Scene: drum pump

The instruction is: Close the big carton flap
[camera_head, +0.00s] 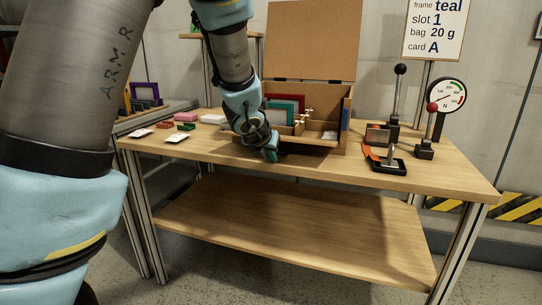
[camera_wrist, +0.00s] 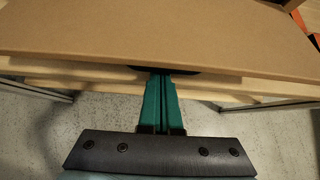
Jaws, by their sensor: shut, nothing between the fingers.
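The big carton flap (camera_head: 310,40) stands upright, open, at the back of the carton (camera_head: 346,134) on the table. Coloured frames and small items show inside the compartments. My gripper (camera_head: 271,156) is low at the front of the carton, near the table's front edge and well apart from the upright flap. In the wrist view its green fingers (camera_wrist: 160,80) are together and empty. Their tips meet the edge of a brown cardboard panel (camera_wrist: 160,35) and are partly hidden there. I cannot tell which part of the carton this panel is, or whether the tips touch it.
The wooden table (camera_head: 430,180) has lever devices (camera_head: 388,160) and a dial gauge (camera_head: 446,95) on the right. Small blocks and cards (camera_head: 177,138) lie on the left. A sign (camera_head: 433,28) stands behind. A lower shelf (camera_head: 290,230) is empty.

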